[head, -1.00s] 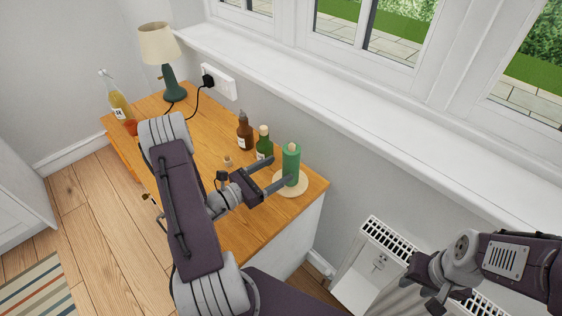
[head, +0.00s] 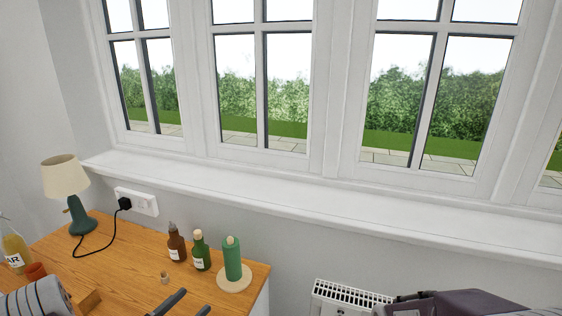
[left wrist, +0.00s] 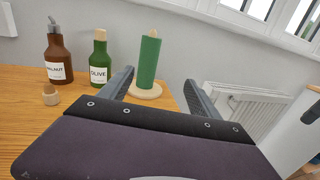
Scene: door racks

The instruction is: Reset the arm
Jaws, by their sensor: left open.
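My left gripper (head: 190,303) shows at the bottom edge of the head view, only its finger tips in the frame. It is open and empty, its two fingers spread in the left wrist view (left wrist: 160,88). A green cylinder on a round wooden base (head: 232,258) stands upright on the wooden cabinet top (head: 130,265), beyond the fingers and apart from them. It also shows in the left wrist view (left wrist: 148,62). Part of my right arm (head: 460,303) shows at the lower right; its gripper is out of view.
A brown bottle (head: 176,243), a green bottle (head: 201,252) and a small wooden-topped piece (head: 164,277) stand left of the cylinder. A lamp (head: 66,185) and a yellow bottle (head: 14,250) are farther left. A radiator (head: 345,295) is right of the cabinet, below the windowsill (head: 300,205).

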